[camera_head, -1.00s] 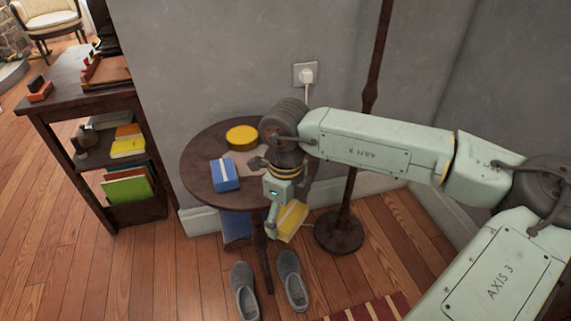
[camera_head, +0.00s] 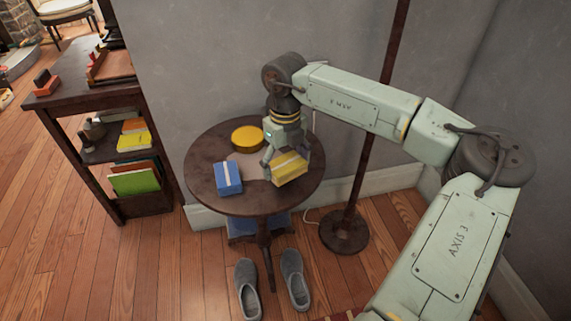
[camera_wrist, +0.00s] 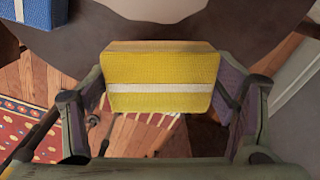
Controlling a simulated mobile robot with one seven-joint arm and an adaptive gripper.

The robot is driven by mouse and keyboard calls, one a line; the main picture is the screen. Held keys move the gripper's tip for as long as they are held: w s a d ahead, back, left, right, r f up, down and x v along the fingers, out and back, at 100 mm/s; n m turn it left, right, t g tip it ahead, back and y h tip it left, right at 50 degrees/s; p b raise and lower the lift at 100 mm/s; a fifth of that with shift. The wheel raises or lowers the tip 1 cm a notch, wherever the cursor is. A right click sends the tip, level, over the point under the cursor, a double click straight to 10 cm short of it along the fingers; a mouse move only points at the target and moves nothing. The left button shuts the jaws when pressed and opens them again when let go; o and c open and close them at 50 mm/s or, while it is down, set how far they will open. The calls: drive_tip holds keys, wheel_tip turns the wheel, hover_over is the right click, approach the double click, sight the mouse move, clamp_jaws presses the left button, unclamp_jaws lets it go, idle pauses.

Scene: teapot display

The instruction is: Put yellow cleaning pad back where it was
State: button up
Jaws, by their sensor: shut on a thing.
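The yellow cleaning pad (camera_head: 290,170) has a pale stripe and is held in my gripper (camera_head: 284,163) over the right part of the round table (camera_head: 205,180). In the wrist view, the yellow pad (camera_wrist: 160,78) sits between the two fingers of my gripper (camera_wrist: 165,115), which are shut on it. The table's front edge shows behind the pad there, and floor shows below it. I cannot tell whether the pad touches the tabletop.
A blue pad (camera_head: 228,177) with a pale stripe and a round yellow tin (camera_head: 247,138) are on the table. A dark pole on a round base (camera_head: 344,232) stands right of it. Grey slippers (camera_head: 293,280) lie below. A bookshelf (camera_head: 120,150) stands left.

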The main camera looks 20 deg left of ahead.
sight(286, 167)
drive_tip(key=shift+w+a+f, duration=0.1)
drive_tip(key=shift+w+a, duration=0.1)
drive_tip(key=shift+w, duration=0.3)
drive_tip(key=shift+w+a, duration=0.2)
drive_tip(key=shift+w, duration=0.25)
drive_tip(key=shift+d+f+p, duration=0.1)
drive_tip(key=shift+f+p, duration=0.35)
drive_tip(key=shift+f, duration=1.3)
drive_tip(key=shift+f, duration=0.1)
drive_tip(key=shift+f, duration=0.15)
drive_tip(key=o, duration=1.1)
drive_tip(key=shift+o, duration=0.2)
drive_tip(key=shift+r, duration=0.4)
wheel_tip(286, 167, up, 12)
drive_tip(key=shift+s+f+b, duration=0.1)
drive_tip(key=shift+b, duration=0.3)
